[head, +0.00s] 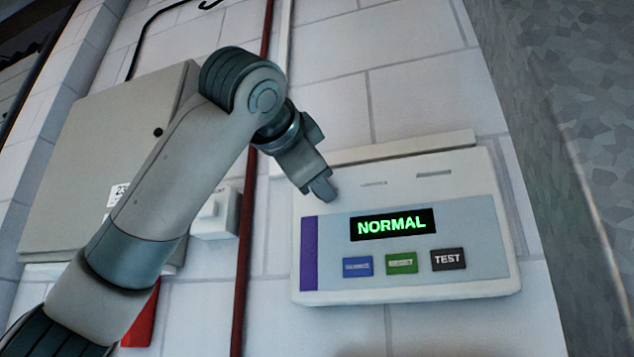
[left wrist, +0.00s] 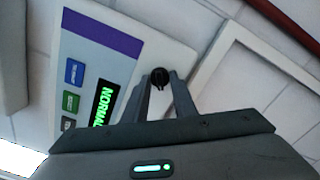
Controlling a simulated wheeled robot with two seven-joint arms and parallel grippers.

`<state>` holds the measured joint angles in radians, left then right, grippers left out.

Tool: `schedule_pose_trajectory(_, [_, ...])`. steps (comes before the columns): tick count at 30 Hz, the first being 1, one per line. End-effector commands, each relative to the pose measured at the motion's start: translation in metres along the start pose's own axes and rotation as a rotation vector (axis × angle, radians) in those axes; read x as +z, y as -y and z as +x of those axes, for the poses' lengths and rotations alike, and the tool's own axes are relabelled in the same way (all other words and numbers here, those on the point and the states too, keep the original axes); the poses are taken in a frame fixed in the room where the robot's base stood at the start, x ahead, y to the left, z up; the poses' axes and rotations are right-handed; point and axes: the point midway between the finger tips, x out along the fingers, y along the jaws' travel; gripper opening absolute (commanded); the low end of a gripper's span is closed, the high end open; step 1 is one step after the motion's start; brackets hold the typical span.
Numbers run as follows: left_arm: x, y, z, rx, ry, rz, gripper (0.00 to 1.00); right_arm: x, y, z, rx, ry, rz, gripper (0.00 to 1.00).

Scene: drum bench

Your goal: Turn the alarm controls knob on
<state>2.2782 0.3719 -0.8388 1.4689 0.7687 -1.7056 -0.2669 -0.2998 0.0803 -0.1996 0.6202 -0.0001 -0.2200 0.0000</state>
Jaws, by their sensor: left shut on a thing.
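The alarm control panel (head: 400,285) is a white box on the wall with a purple stripe and a lit green "NORMAL" display (head: 393,224). My left gripper (head: 322,190) is at the panel's upper left corner. In the left wrist view a small round black knob (left wrist: 159,78) sits between the fingertips, and the gripper is shut on it. The panel (left wrist: 141,50) shows beside it there. In the head view the knob is hidden by the gripper. My right gripper is in neither view.
Blue, green and black "TEST" buttons (head: 448,259) lie below the display. Left of the panel are a dark red pipe (head: 246,250), a small white switch box (head: 222,228) and a large grey cabinet (head: 85,160). A rough grey wall (head: 570,100) rises at the right.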

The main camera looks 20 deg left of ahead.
Motion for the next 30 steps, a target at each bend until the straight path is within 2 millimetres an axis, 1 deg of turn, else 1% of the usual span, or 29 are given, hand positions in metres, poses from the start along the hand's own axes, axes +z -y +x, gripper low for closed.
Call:
schedule_pose_trajectory(9, [-0.0008,-0.0002,-0.0004,-0.001,-0.002,0.291,0.02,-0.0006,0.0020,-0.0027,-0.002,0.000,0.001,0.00])
schedule_pose_trajectory(15, [-0.0006,-0.0007,-0.0004,-0.001,-0.002,0.430,0.02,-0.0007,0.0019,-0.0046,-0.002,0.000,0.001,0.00])
schedule_pose_trajectory(21, [-0.0005,-0.0014,-0.0005,-0.001,-0.003,0.513,0.02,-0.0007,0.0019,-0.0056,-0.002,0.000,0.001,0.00])
schedule_pose_trajectory(30, [-0.0003,-0.0022,-0.0004,0.000,-0.002,0.544,0.02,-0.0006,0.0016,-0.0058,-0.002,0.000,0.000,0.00])
